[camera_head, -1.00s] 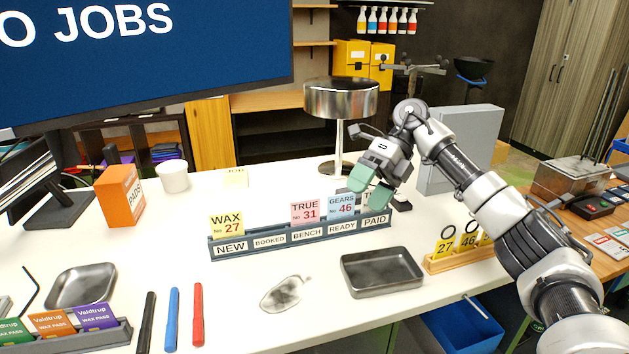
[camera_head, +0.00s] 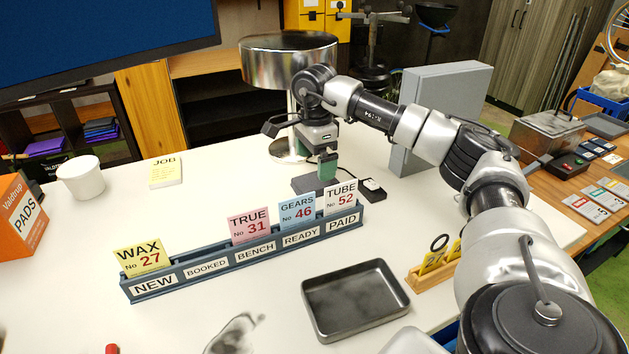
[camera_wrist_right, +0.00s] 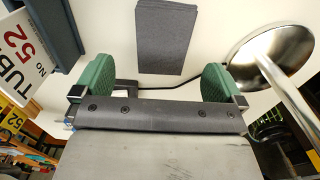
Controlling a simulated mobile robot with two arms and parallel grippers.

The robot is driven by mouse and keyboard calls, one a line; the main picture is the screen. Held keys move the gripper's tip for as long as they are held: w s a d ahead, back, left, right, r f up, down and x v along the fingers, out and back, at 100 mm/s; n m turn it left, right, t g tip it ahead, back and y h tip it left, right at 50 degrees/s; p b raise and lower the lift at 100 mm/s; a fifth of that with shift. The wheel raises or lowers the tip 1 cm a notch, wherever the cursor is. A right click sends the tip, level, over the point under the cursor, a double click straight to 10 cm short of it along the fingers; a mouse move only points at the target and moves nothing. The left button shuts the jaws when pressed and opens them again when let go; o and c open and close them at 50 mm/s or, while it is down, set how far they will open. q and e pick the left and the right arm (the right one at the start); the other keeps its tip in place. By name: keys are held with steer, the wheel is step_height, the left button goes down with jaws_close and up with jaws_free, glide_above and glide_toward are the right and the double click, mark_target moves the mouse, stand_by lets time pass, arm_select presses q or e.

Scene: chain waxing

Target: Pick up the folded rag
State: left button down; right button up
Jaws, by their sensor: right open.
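A dark grey, flat, rectangular cloth, which looks like the folded rag (camera_wrist_right: 165,38), lies on the white table in the right wrist view. In the head view the rag (camera_head: 305,184) lies behind the card rack, beside the lamp foot, partly hidden by my right gripper. My right gripper (camera_head: 327,166) points down over it. In the right wrist view the green fingers of this gripper (camera_wrist_right: 157,82) are wide apart with nothing between them. The rag lies ahead of the fingertips, apart from them. My left gripper is not in view.
A card rack (camera_head: 240,252) stands in front of the rag. A chrome lamp (camera_head: 288,60) stands behind it, and a grey panel (camera_head: 440,115) to the right. An empty metal tray (camera_head: 355,298) is nearer.

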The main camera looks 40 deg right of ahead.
step_height(320, 180, down, 4)
steer(key=shift+w+d+f+p, duration=0.15)
steer(key=shift+p, duration=1)
steer(key=shift+f, duration=0.55)
steer(key=c, duration=1)
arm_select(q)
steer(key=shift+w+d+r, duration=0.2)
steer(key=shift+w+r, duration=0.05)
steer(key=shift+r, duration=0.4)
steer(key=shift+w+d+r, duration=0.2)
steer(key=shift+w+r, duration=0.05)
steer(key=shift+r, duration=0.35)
arm_select(e)
steer(key=shift+r, duration=0.15)
steer(key=shift+r, duration=0.2)
step_height(320, 180, up, 13)
steer(key=b, duration=0.3)
arm_select(q)
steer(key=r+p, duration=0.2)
steer(key=p, duration=0.3)
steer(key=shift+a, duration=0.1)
arm_select(e)
step_height(320, 180, up, 14)
glide_above(316, 180)
steer(key=shift+w+r, duration=0.1)
steer(key=shift+r, duration=0.1)
